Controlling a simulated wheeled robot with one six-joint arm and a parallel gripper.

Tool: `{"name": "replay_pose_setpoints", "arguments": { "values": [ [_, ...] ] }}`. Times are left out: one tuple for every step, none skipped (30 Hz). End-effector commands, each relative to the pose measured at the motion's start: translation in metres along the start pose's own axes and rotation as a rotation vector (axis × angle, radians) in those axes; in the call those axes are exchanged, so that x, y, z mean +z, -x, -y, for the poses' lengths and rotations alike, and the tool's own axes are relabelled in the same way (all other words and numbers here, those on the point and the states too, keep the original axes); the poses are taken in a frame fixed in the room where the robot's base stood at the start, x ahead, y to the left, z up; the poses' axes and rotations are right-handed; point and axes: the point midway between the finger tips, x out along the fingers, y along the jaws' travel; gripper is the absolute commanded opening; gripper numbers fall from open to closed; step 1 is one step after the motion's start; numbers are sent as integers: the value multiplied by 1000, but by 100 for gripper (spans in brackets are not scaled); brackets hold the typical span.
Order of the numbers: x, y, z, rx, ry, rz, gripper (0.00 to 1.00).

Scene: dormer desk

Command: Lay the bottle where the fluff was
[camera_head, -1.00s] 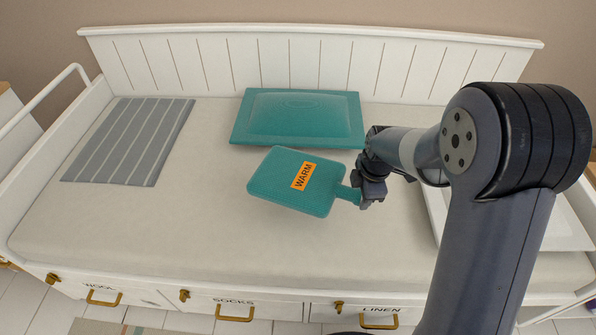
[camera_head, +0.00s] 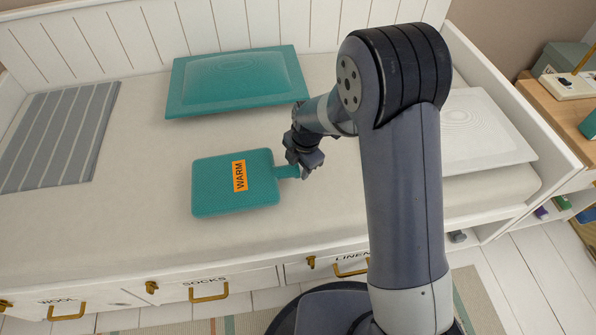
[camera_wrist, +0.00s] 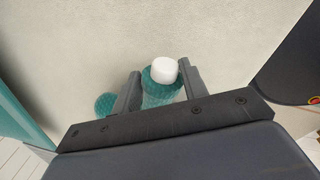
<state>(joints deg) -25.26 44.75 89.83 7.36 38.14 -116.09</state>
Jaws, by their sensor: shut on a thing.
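The bottle is a flat teal hot-water bottle (camera_head: 214,186) with an orange WARM label, over the pale mattress in the head view. Its neck points right, to my gripper (camera_head: 303,160). My gripper is shut on the neck. In the wrist view the white cap (camera_wrist: 164,70) and teal neck (camera_wrist: 163,97) show between my two fingers (camera_wrist: 160,90). The bottle's body is mostly hidden there by my gripper's housing. I cannot tell whether the bottle touches the mattress. I see no fluff.
A teal cushion (camera_head: 237,82) lies behind the bottle on the daybed mattress (camera_head: 110,225). A striped grey blanket (camera_head: 58,135) lies at the left, a white cushion (camera_head: 485,135) at the right. Drawers marked WOOL, SOCKS and LINEN (camera_head: 208,291) run along the front. Mattress around the bottle is clear.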

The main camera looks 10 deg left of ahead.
Motion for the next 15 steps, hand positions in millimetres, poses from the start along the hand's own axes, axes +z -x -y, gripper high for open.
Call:
{"name": "replay_pose_setpoints", "arguments": {
  "values": [
    [0,-6,0,1,-2,-1,0],
    [0,-10,1,1,-2,-1,0],
    [0,-15,2,1,-3,-1,0],
    [0,-20,3,0,-3,-1,0],
    [1,-24,3,0,-3,-1,0],
    [1,-28,4,1,-3,-1,0],
    [1,-30,4,2,-3,-1,0],
    [1,-31,4,2,-3,0,0],
    [1,-32,4,2,-2,0,0],
    [1,-32,4,2,-2,0,0],
    [1,-32,4,2,-1,0,0],
    [1,-32,4,2,-1,0,0],
    [1,-32,4,1,0,0,0],
    [1,-32,5,1,0,0,0],
    [1,-33,6,-4,2,0,45]
  ]
}}
